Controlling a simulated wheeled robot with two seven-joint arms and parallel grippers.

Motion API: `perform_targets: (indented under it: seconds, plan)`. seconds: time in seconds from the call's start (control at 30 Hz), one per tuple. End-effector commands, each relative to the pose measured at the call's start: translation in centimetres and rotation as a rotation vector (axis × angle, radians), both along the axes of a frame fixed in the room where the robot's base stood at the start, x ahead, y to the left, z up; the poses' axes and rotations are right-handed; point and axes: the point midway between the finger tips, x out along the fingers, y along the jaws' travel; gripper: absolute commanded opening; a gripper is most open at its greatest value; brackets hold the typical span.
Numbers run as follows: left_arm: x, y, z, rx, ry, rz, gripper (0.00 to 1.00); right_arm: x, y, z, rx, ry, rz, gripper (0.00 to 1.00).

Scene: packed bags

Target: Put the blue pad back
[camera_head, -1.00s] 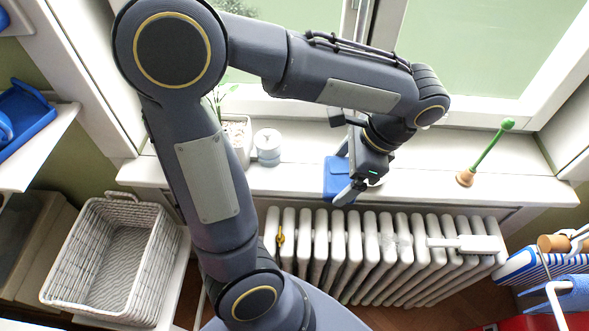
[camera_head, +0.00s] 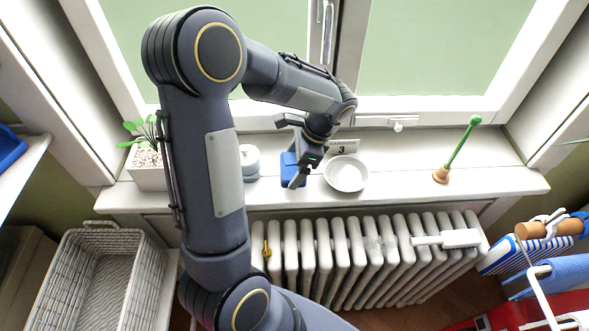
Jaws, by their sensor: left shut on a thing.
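The blue pad (camera_head: 288,170) is a small flat blue piece at the white windowsill (camera_head: 400,185), left of a white dish. My left gripper (camera_head: 296,172) is shut on the blue pad, with its fingers pointing down and covering part of it. Whether the pad touches the sill or hangs just above it, I cannot tell. My right gripper is not in view.
Below are a radiator (camera_head: 360,260) and an empty wicker basket (camera_head: 95,280).

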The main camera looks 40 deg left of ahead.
Motion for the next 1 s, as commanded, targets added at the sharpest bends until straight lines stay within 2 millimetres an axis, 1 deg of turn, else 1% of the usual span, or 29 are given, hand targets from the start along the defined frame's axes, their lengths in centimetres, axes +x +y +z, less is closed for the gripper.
perform_targets:
  seconds: [0.03,0.1,0.2,0.3,0.5,0.63,0.67,0.73,0.93,1.0]
  plan:
    - [0.1,0.4,-0.8,0.001,0.005,0.002,0.67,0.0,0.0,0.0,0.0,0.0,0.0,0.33]
    - [0.1,0.3,-2.0,0.0,0.007,0.0,0.67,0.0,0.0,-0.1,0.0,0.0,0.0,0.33]
    - [0.1,0.3,-3.1,0.001,0.004,0.0,0.67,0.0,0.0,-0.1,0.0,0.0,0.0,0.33]
    - [0.1,0.3,-3.4,-0.001,0.001,0.0,0.67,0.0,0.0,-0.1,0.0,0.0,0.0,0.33]
    - [0.1,0.2,-3.4,-0.001,0.001,0.0,0.67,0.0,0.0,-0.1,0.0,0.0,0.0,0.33]
    - [0.1,0.2,-3.8,-0.001,0.001,0.0,0.67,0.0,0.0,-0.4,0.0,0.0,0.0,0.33]
    - [0.1,0.2,-3.7,-0.001,0.001,0.0,0.91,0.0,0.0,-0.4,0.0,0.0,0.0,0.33]
    - [0.1,0.2,-3.7,-0.001,0.001,0.0,1.0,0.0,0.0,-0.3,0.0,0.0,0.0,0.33]
    - [0.1,0.2,-3.6,-0.001,0.001,0.0,1.0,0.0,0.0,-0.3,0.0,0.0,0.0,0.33]
    - [0.1,0.2,-3.3,-0.001,0.001,0.0,1.0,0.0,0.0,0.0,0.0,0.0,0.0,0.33]
